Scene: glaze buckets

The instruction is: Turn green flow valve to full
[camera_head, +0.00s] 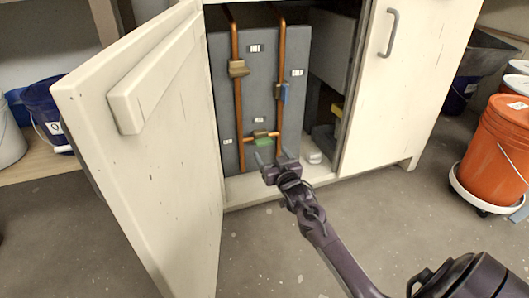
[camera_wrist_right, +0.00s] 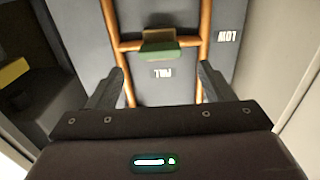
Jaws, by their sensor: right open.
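The green valve (camera_head: 263,141) sits on the short horizontal copper pipe low on the grey panel inside the open cabinet. It also shows in the right wrist view (camera_wrist_right: 160,47), as a green handle against an olive body. Its handle looks roughly level, along the pipe. In the wrist view an upside-down "FULL" label (camera_wrist_right: 163,73) is just below the valve, and a "LOW" label (camera_wrist_right: 227,36) is to its right. My right gripper (camera_head: 270,157) is open and empty in front of the valve, apart from it. My left gripper is not in view.
A yellow-brown valve (camera_head: 238,68) and a blue valve (camera_head: 283,92) sit on the vertical copper pipes (camera_head: 238,115). The open cabinet door (camera_head: 160,130) stands to the left, the closed door (camera_head: 400,80) to the right.

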